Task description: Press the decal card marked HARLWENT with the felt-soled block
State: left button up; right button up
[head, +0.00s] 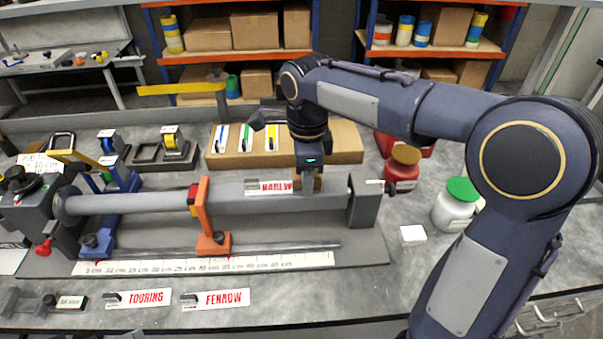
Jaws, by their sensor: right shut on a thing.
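The HARLWENT decal card (267,187) lies on top of the grey horizontal tube (150,200), near its right end. Only the first red letters show; my right gripper covers the rest. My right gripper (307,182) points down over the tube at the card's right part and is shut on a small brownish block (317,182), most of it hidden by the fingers. I take it for the felt-soled block; its sole and whether it touches the card cannot be made out. My left gripper is not in view.
An orange clamp (205,218) stands around the tube left of the card. The TOURING card (138,298) and FENROW card (216,299) lie in front, below a ruler strip (200,264). A green-lidded jar (456,205) and small white block (412,235) stand right.

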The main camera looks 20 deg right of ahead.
notch_tip(320, 180, up, 7)
jog(key=p, duration=0.7)
jog(key=shift+f, duration=0.1)
dwell(0.4)
